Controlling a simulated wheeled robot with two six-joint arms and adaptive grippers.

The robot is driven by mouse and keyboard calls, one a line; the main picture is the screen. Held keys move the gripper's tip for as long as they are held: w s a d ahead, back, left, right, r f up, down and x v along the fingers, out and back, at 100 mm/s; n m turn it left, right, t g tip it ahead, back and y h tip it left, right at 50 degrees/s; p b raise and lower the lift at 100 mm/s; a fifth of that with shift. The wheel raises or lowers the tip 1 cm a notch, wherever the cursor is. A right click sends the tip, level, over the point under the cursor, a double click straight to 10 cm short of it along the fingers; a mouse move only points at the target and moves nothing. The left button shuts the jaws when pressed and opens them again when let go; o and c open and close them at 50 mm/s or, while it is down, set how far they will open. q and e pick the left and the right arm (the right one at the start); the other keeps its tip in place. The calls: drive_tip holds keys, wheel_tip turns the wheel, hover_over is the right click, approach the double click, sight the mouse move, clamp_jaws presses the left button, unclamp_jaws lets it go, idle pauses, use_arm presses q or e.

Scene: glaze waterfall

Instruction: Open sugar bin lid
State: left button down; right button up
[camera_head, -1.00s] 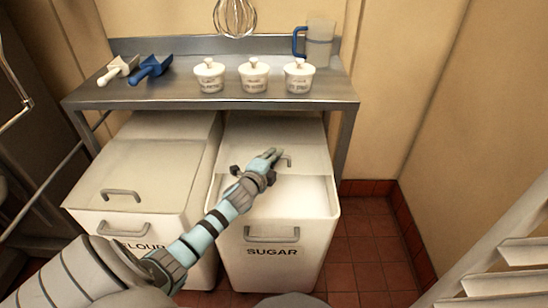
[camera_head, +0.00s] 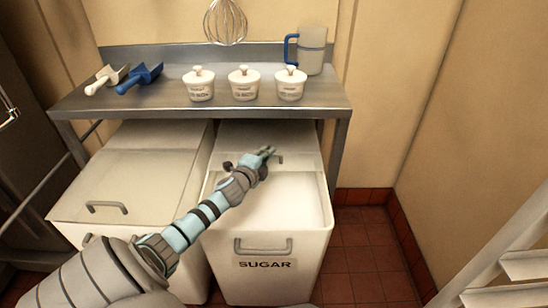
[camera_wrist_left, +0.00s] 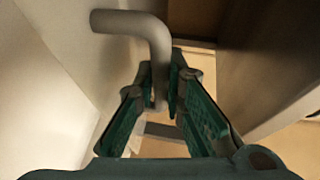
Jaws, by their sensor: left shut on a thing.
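The white sugar bin (camera_head: 265,278), labelled SUGAR, stands under the steel table with a handle on its front. Its lid (camera_head: 240,135) is at the back part of the bin top, and the front part is open, with white sugar (camera_head: 290,195) showing inside. My left gripper (camera_head: 266,152) reaches over the opening to the lid handle (camera_head: 281,160). In the left wrist view, its green fingers (camera_wrist_left: 163,92) are shut on the grey bent bar of the lid handle (camera_wrist_left: 140,25). My right gripper is not in view.
The flour bin (camera_head: 130,190) stands close on the left with its lid down. The steel table (camera_head: 150,105) above holds two scoops (camera_head: 140,78), three small lidded white pots (camera_head: 244,84) and a clear jug (camera_head: 311,50). The tiled floor (camera_head: 365,260) on the right is clear.

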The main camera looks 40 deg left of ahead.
use_arm(q)
drive_tip(key=shift+a, duration=0.1)
drive_tip(key=c, duration=1.9)
unclamp_jaws()
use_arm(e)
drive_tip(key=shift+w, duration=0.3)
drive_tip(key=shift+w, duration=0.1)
use_arm(q)
drive_tip(key=shift+s, duration=0.1)
drive_tip(key=v, duration=1.1)
drive_tip(key=shift+s+d+r, duration=0.1)
drive_tip(key=shift+s+d, duration=0.15)
drive_tip(key=shift+s, duration=0.1)
drive_tip(key=shift+r, duration=0.1)
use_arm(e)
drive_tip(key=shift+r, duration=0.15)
